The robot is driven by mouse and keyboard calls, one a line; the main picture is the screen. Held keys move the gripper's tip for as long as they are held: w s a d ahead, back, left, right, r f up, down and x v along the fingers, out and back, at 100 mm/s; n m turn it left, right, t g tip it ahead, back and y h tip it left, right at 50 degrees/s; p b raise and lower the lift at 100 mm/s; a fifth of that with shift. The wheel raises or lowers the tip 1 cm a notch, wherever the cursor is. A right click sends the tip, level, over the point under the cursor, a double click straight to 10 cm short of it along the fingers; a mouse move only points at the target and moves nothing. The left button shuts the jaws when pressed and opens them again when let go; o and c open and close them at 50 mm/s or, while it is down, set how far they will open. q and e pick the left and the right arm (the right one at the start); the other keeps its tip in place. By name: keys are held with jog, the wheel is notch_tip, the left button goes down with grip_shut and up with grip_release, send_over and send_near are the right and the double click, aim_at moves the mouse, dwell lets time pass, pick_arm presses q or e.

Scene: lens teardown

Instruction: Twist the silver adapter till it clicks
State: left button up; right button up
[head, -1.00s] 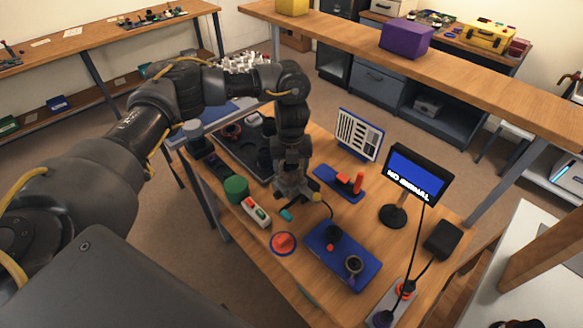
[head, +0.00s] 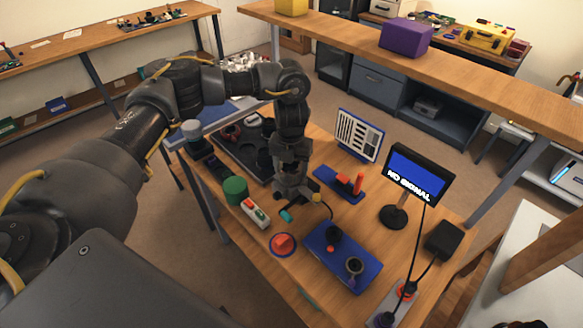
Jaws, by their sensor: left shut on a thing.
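My left gripper (head: 291,192) points down, low over the wooden workbench (head: 290,258). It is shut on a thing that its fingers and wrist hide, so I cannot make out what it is. I cannot pick out the silver adapter for certain. A small teal piece (head: 287,216) shows just in front of the gripper, and a small yellow piece (head: 317,198) with a dark cable is at its right. A blue mat (head: 322,262) nearby bears a black part (head: 334,233) and a dark round part with a pale rim (head: 354,266). My right gripper is out of view.
A monitor (head: 417,175) reads "NO SIGNAL". A green cylinder (head: 235,190), a white box with coloured buttons (head: 255,212) and a red knob (head: 283,243) stand left and front of the gripper. A blue stand with red parts (head: 340,185) is behind right. A dark tray (head: 245,156) lies behind left.

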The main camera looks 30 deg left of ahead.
aim_at(291, 168)
pick_arm(q)
jog(key=o, duration=1.4)
notch_tip(291, 168, up, 11)
jog(key=shift+f+b, duration=0.1)
jog(key=shift+b, duration=0.4)
